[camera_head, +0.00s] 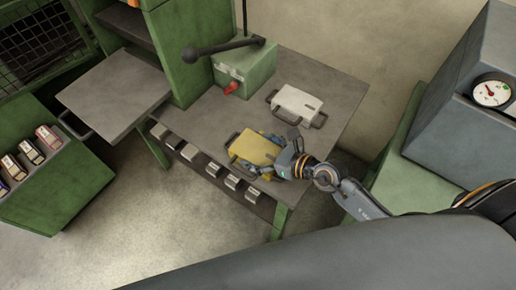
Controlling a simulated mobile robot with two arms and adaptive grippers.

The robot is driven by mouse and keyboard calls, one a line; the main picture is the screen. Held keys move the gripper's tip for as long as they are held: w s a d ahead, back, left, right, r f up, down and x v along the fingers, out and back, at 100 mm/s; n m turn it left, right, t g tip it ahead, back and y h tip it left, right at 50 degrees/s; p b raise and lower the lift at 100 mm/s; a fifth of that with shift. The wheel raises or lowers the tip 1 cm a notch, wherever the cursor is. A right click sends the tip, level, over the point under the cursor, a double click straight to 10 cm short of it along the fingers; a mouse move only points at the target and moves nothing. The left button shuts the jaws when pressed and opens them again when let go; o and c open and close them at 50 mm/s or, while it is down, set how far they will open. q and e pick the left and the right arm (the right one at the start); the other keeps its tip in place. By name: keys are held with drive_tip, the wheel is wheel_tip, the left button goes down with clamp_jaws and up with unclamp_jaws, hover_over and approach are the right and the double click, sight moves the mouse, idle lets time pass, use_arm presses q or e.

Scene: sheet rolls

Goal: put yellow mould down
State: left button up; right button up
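The yellow mould (256,149) is a flat block over the front part of the grey work table (208,108). A dark handle shows at its left end. I cannot tell whether it rests on the table or is held just above it. My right gripper (287,161) is at the mould's right end, touching or very close to it. Some blue-grey material shows around the mould's edges. My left gripper is not in view.
A white mould (297,103) with dark handles lies behind on the table. A green press (245,69) with a lever and red knob stands at the back. Several small blocks (232,181) line a shelf below the table's front edge. A gauge cabinet (463,115) stands right.

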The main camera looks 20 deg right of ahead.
drive_tip(key=shift+o, duration=0.5)
drive_tip(key=shift+s, duration=0.1)
drive_tip(key=shift+r, duration=0.1)
drive_tip(key=b+v, duration=0.1)
drive_tip(key=v, duration=0.9)
drive_tip(key=shift+s+d, duration=0.25)
drive_tip(key=shift+s+d+r+b, duration=0.3)
drive_tip(key=shift+s+d+r, duration=0.05)
drive_tip(key=shift+s+r, duration=0.1)
drive_tip(key=shift+f, duration=0.1)
